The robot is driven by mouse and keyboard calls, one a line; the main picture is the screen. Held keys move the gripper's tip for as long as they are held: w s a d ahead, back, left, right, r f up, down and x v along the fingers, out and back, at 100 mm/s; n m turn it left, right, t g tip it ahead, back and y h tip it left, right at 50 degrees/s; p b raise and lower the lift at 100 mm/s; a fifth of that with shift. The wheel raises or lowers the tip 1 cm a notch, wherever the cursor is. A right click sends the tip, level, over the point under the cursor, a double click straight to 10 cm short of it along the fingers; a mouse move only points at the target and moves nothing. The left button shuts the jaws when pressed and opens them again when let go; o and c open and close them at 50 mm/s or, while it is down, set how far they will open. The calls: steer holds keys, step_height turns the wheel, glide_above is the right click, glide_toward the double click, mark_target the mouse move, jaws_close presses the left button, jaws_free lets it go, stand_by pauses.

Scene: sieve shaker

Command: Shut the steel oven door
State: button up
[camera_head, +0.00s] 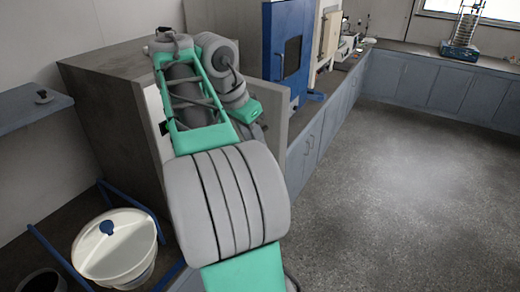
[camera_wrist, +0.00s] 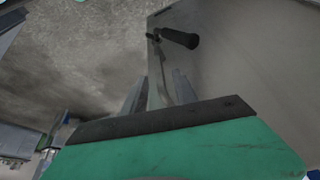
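The steel oven (camera_head: 105,110) is a large grey-brown box at the left in the head view, partly hidden behind my arm. Its door (camera_head: 290,115) appears as a pale panel standing open to the right of my arm. In the wrist view the door (camera_wrist: 245,70) is a broad grey panel with a dark handle (camera_wrist: 180,38) near its top. My gripper (camera_wrist: 158,88) shows two grey fingers spread apart, with the door's edge in line between them. I cannot tell whether they touch it. In the head view my arm hides the gripper.
A blue cabinet (camera_head: 288,45) stands beyond the oven on the counter. A blue-grey shelf (camera_head: 30,108) is at the left edge. The grey floor (camera_head: 400,180) at right is clear.

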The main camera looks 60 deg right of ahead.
steer(key=b+x, duration=0.3)
steer(key=x, duration=0.4)
steer(key=shift+b, duration=0.3)
jaws_close()
stand_by(0.9)
